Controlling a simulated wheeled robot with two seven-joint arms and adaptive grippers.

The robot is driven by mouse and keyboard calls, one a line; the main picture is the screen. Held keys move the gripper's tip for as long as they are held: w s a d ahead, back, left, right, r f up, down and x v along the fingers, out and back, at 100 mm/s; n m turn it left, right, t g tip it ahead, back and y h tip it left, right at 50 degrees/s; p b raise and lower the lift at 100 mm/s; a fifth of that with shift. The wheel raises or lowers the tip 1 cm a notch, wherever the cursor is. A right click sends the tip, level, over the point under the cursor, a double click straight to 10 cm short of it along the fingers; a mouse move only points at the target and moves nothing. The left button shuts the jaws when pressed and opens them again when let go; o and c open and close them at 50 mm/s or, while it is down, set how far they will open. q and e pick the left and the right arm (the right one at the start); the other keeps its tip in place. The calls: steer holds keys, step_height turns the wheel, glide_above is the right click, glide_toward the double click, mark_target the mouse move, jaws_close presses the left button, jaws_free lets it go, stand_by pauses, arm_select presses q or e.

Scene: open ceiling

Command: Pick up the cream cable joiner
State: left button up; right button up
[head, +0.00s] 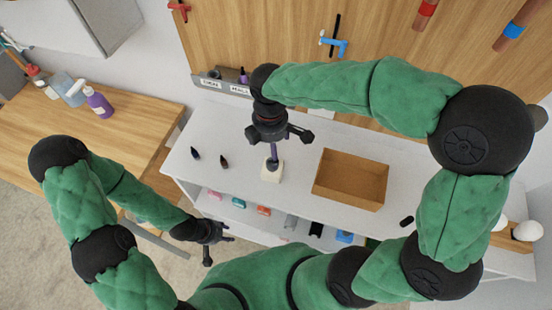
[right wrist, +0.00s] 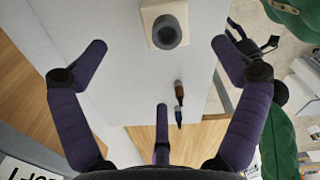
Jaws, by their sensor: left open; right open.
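The cream cable joiner (head: 272,173) stands on the white table, below my right gripper (head: 277,140). In the right wrist view the cream cable joiner (right wrist: 149,14) is a pale block with a dark grey round part on it. It lies at the top of that view, beyond the spread purple fingers of my right gripper (right wrist: 162,60), which is open and empty. In the head view one finger partly hides the joiner; I cannot tell the exact gap. My left gripper (head: 217,245) is open and empty, low in front of the table's left part.
An open cardboard box (head: 350,182) stands right of the joiner. Two small dark pointed items (head: 195,153) (head: 223,161) lie to its left. A small black item (head: 407,221) lies at the right. A lower shelf (head: 240,217) holds several coloured things. A grey labelled holder (head: 222,86) is at the back.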

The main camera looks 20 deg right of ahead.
mark_target(270, 166)
steer(key=f, duration=0.2)
steer(key=f+b, duration=0.1)
steer(key=f, duration=0.1)
steer(key=shift+s+a, duration=0.2)
steer(key=shift+s, duration=0.1)
steer(key=shift+w+d+f, duration=0.1)
steer(key=shift+f, duration=0.4)
steer(key=shift+f+b, duration=0.3)
steer(key=shift+f, duration=0.15)
steer(key=f, duration=0.2)
steer(key=f+b, duration=0.1)
steer(key=f, duration=0.1)
steer(key=shift+s+a+f, duration=0.2)
steer(key=shift+c, duration=0.3)
steer(key=c, duration=1.3)
